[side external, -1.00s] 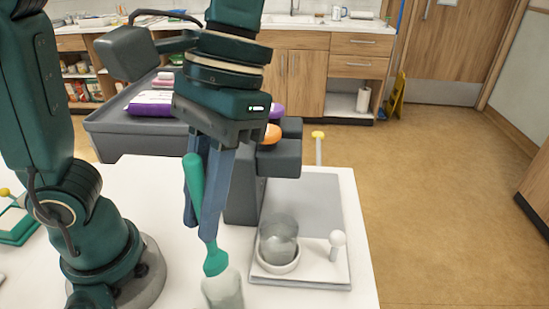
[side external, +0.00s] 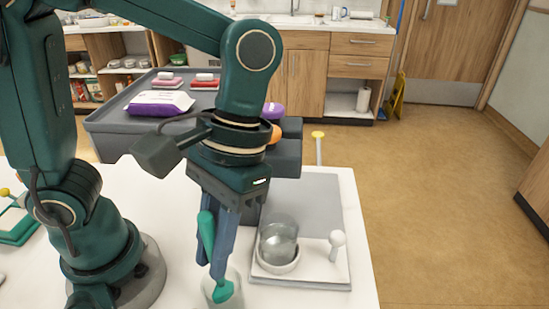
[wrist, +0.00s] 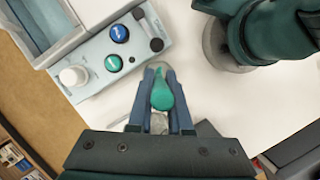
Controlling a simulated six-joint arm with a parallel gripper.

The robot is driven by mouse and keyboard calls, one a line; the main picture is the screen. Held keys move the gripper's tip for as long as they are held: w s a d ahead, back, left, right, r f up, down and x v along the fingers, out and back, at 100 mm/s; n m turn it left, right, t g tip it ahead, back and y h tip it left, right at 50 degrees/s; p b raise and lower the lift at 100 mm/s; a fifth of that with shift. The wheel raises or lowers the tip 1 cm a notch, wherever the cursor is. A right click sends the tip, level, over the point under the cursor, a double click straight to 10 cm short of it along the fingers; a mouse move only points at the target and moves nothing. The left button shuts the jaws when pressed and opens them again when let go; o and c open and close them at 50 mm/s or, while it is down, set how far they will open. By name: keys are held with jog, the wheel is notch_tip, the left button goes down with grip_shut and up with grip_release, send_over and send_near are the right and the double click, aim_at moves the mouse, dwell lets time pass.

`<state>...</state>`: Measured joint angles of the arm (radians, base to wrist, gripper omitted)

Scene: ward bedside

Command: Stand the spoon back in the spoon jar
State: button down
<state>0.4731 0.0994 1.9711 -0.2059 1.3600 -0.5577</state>
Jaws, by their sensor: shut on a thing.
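The teal spoon (side external: 207,232) is held steeply, slightly tilted, between the blue fingers of my gripper (side external: 219,266). Its wider lower end is at the mouth of the clear spoon jar (side external: 237,288), and looks to be inside the rim. The jar stands at the table's front edge in the side view and is partly cut off by the frame. In the wrist view the spoon (wrist: 161,95) shows between the shut fingers (wrist: 160,75). The jar is mostly hidden there behind the spoon and fingers.
A glass (side external: 278,240) sits in a white ring on a pale board (side external: 320,272), right of the jar, beside a white knob (side external: 337,240). A grey tray (side external: 120,125) with packets is behind.

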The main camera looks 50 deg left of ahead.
jog(key=shift+f, duration=0.2)
jog(key=c, duration=0.8)
grip_release()
jog(key=shift+o, duration=0.2)
jog(key=shift+v, duration=2.6)
